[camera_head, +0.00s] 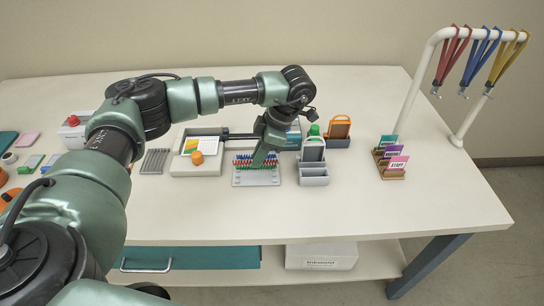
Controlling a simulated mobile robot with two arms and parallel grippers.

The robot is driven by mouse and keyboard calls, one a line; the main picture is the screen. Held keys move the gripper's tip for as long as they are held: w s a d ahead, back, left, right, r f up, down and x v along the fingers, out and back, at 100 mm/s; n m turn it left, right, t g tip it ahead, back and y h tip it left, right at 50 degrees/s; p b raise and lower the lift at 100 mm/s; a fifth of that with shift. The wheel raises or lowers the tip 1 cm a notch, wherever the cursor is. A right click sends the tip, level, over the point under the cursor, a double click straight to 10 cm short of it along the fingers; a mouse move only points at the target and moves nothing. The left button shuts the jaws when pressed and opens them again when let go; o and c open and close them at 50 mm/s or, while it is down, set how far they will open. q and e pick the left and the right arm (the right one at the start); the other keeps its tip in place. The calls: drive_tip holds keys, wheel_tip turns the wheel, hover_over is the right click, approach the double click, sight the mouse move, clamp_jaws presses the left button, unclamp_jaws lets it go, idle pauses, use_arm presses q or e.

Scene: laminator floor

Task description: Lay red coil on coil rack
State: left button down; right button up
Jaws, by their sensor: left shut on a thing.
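The coil rack (256,183) is a light grey tray on the table, right of the centre device, with thin red, blue and green coils lying across it. My left gripper (261,160) reaches down over the rack and is shut on the red coil (243,157), held level at the rack's back part. The fingers cover the coil's middle, and I cannot tell if it touches the rack. My right gripper is not in view.
A grey laminator-like device (196,168) with an orange knob stands left of the rack. A grey holder (314,174) stands close on its right, and a badge stand (389,168) farther right. The table's front right is clear.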

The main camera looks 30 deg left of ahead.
use_arm(q)
drive_tip(key=shift+a+f+b, duration=0.25)
drive_tip(key=shift+f+b, duration=0.1)
drive_tip(key=shift+f, duration=0.55)
drive_tip(key=shift+d+f+b, duration=0.2)
drive_tip(key=shift+f+b, duration=0.7)
drive_tip(key=shift+f, duration=0.05)
drive_tip(key=shift+f+b, duration=0.4)
drive_tip(key=shift+f, duration=0.3)
drive_tip(key=shift+f+b, duration=0.4)
drive_tip(key=shift+f, duration=0.2)
drive_tip(key=c, duration=1.4)
unclamp_jaws()
drive_tip(key=shift+o, duration=0.2)
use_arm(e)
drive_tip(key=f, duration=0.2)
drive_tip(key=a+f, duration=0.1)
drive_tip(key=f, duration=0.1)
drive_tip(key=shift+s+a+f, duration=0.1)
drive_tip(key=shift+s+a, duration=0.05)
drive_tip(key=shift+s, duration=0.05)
